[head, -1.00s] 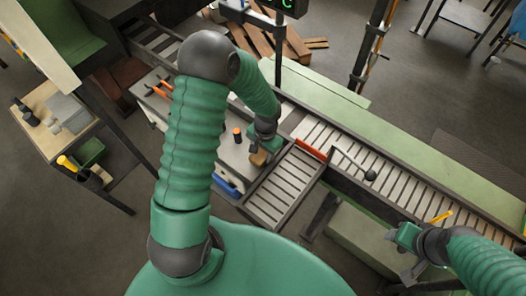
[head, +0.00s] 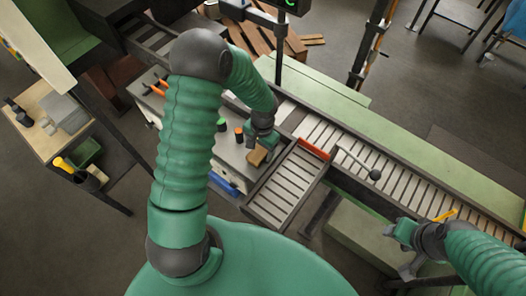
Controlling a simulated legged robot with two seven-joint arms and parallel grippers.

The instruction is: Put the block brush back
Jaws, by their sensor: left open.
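The block brush appears to be the small tan block (head: 257,156) at the right end of the grey bench top, by the short side roller section. My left gripper (head: 262,143) is open just above and behind it in the head view. The block rests on the bench, and a small gap seems to show between them. The fingertips are small and partly hidden by the gripper's own body. My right gripper (head: 404,250) is at the lower right, away from the brush, and its finger opening is unclear.
The grey bench (head: 228,152) also holds a dark cylinder with an orange top (head: 239,134), a green-topped one (head: 221,125) and orange-handled tools (head: 156,88). The roller conveyor (head: 320,135) runs alongside. A wooden side table (head: 45,120) stands at the left.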

